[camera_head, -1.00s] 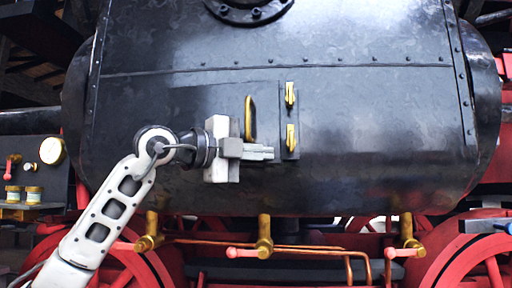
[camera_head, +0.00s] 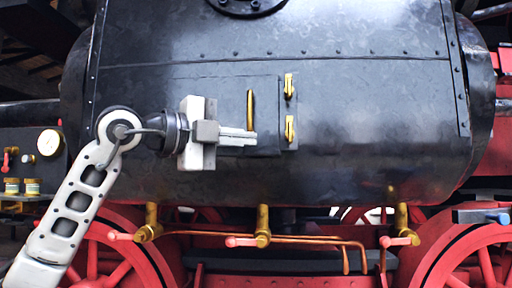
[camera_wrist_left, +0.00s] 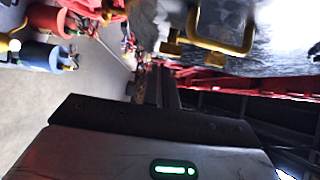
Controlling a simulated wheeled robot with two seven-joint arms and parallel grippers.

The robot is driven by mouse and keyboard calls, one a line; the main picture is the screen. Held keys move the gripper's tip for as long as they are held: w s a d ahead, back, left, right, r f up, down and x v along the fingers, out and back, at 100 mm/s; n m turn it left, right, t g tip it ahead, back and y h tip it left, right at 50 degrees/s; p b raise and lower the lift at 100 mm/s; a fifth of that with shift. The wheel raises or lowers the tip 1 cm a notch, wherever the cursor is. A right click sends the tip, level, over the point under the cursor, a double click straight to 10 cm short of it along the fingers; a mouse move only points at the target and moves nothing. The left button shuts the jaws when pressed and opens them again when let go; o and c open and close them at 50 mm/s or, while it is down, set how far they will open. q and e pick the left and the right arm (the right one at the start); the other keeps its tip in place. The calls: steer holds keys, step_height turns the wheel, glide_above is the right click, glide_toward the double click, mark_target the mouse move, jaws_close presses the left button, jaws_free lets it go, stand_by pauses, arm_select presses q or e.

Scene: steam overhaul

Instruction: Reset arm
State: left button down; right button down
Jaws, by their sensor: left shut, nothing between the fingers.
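My left gripper (camera_head: 252,137) is shut and empty in the head view. Its fingers point right, in front of the black boiler panel, just below a brass handle (camera_head: 250,108). A brass handle loop also shows at the top of the left wrist view (camera_wrist_left: 222,36). My left arm comes in from the lower left and bends at the elbow joint. My right gripper is not in view.
The black boiler (camera_head: 370,120) fills the middle. Two brass hinges (camera_head: 289,128) sit right of the handle. Brass valves with red levers (camera_head: 263,228) and copper pipes run below. Red wheels (camera_head: 95,255) stand low on both sides. A gauge (camera_head: 49,143) is at left.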

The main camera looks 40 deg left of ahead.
arm_select(q)
steer(key=d+v, duration=0.1)
steer(key=v, duration=0.3)
steer(key=w+d+f+g+h+p, duration=0.25)
steer(key=d+f+h, duration=0.35)
steer(key=d+f, duration=0.35)
steer(key=w+d+f+g+h+p, duration=0.15)
steer(key=w+d+f+h, duration=0.25)
steer(key=d+f+h, duration=0.5)
step_height(320, 180, down, 23)
steer(key=s+a+n+t+y+p, duration=0.25)
steer(key=n+t+y+p, duration=0.2)
steer(key=n+y, duration=1.2)
steer(key=s+d+f+n+g+y, duration=0.2)
steer(key=s+f+n+g, duration=0.2)
steer(key=s+f, duration=1)
step_height(320, 180, down, 2)
steer(key=shift+s+d+f+g+p, duration=0.15)
steer(key=shift+s+d+g+p, duration=0.25)
steer(key=shift+g, duration=0.85)
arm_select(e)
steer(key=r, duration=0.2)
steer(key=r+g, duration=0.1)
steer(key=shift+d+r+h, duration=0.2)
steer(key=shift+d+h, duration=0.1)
